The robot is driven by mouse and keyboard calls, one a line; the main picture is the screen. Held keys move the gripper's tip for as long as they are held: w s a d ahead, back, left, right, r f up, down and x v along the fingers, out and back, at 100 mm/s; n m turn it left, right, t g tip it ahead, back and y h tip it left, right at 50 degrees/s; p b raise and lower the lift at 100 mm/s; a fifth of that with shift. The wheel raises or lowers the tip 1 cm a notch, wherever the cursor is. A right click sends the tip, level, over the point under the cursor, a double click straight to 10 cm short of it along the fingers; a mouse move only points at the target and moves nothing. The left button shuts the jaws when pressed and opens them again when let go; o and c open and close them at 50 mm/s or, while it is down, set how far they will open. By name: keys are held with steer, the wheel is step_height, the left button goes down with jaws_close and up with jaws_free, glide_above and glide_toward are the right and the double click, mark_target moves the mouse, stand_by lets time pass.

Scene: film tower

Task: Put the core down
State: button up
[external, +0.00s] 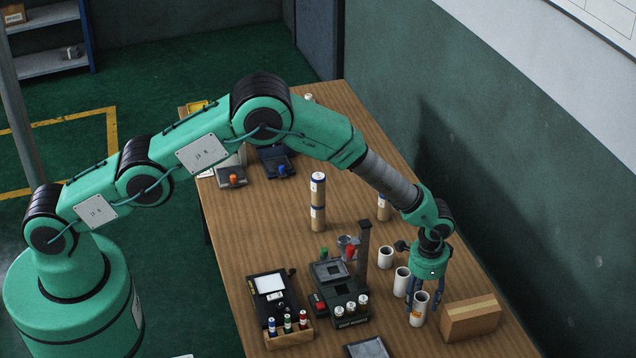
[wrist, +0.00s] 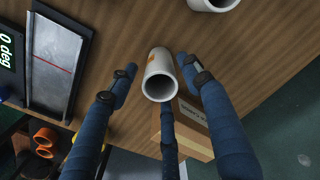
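The core is a white hollow tube with an orange mark (external: 418,309), and it appears to stand upright on the wooden table at the near end of a row of similar tubes. In the wrist view the core (wrist: 158,66) sits between my fingers with its open end facing the camera. My three-fingered blue gripper (external: 420,292) points down over the core; it also shows in the wrist view (wrist: 158,80). The fingers are spread, with wood showing between the core and the left and right fingers. Whether the third finger touches it I cannot tell.
Two more white tubes (external: 402,281) (external: 386,257) stand behind the core. A cardboard box (external: 470,319) is close on its right. A dark green device with a post (external: 338,290) and a rack of small bottles (external: 288,327) are to the left. Tall tan cylinders (external: 318,202) stand farther back.

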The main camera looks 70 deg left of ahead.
steer(key=shift+r, duration=0.2)
step_height(320, 180, up, 12)
stand_by(0.9)
stand_by(0.5)
steer(key=s+a+r+t, duration=0.1)
steer(key=s+a+r, duration=0.25)
steer(key=r, duration=0.65)
steer(key=s+a+r, duration=0.2)
steer(key=s+r, duration=0.2)
steer(key=r, duration=0.6)
steer(key=s+a+r+n+t, duration=0.1)
steer(key=s+a+r, duration=0.1)
steer(key=s+r, duration=0.5)
steer(key=s+a+r+n+t, duration=0.1)
steer(key=s+a+r, duration=0.2)
steer(key=s+r, duration=0.45)
steer(key=s+a+r+t, duration=0.15)
steer(key=s+r, duration=0.25)
steer(key=s, duration=0.5)
steer(key=s+a+r, duration=0.3)
steer(key=s, duration=0.7)
steer(key=s+a+f+n+t, duration=0.1)
steer(key=s+a+f, duration=0.1)
steer(key=s, duration=1.4)
steer(key=shift+f, duration=0.3)
